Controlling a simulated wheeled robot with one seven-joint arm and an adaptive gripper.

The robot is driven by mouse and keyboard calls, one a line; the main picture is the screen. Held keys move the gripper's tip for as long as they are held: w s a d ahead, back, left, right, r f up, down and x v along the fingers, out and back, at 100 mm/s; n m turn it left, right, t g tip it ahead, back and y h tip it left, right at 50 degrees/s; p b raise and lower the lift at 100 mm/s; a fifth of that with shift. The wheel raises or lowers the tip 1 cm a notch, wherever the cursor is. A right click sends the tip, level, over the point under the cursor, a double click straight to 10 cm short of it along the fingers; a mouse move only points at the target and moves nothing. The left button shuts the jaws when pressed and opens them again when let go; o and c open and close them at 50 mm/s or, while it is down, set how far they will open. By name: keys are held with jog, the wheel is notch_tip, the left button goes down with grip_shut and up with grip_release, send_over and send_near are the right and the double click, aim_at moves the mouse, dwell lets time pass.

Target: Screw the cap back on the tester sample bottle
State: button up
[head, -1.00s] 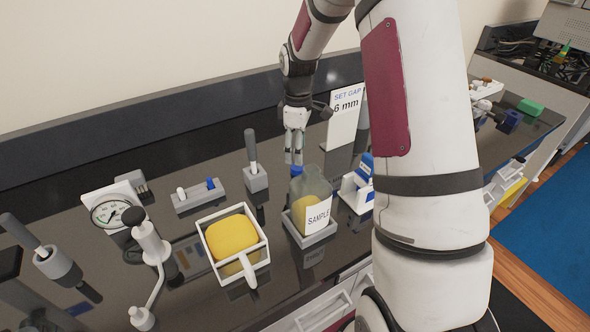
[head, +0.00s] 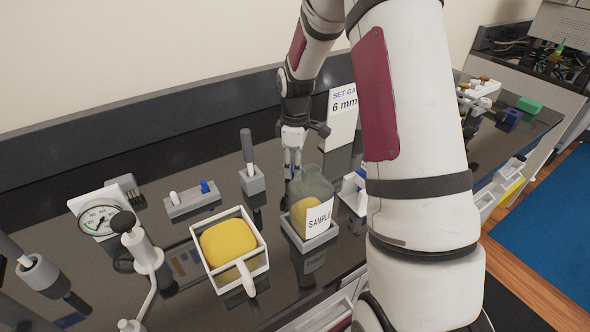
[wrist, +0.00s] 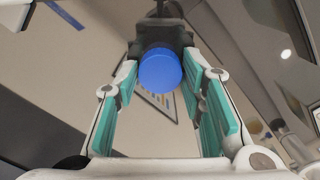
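The sample bottle (head: 299,188) is clear grey with yellow oil and a "SAMPLE" label, upright in a grey holder (head: 308,244) on the black counter. My gripper (head: 293,170) points down just behind the bottle's upper left side; its fingertips are partly hidden there. In the wrist view, the blue cap (wrist: 160,70) sits between the teal finger pads of my gripper (wrist: 160,75), which close on its two sides. The cap does not show clearly in the head view now. I cannot see the bottle's mouth clearly.
A white-framed container with a yellow mass (head: 230,243) stands left of the bottle. A lever on a grey block (head: 250,175), a gauge (head: 98,218) and a small switch block (head: 190,199) are further left. The "6 mm" sign (head: 342,113) stands behind. My arm hides the right side.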

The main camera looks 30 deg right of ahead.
jog(key=c, duration=0.5)
jog(key=shift+o, duration=0.2)
jog(key=shift+r+p, duration=1.2)
jog(key=shift+r, duration=1.35)
jog(key=o, duration=0.6)
jog(key=shift+c, duration=0.2)
grip_shut()
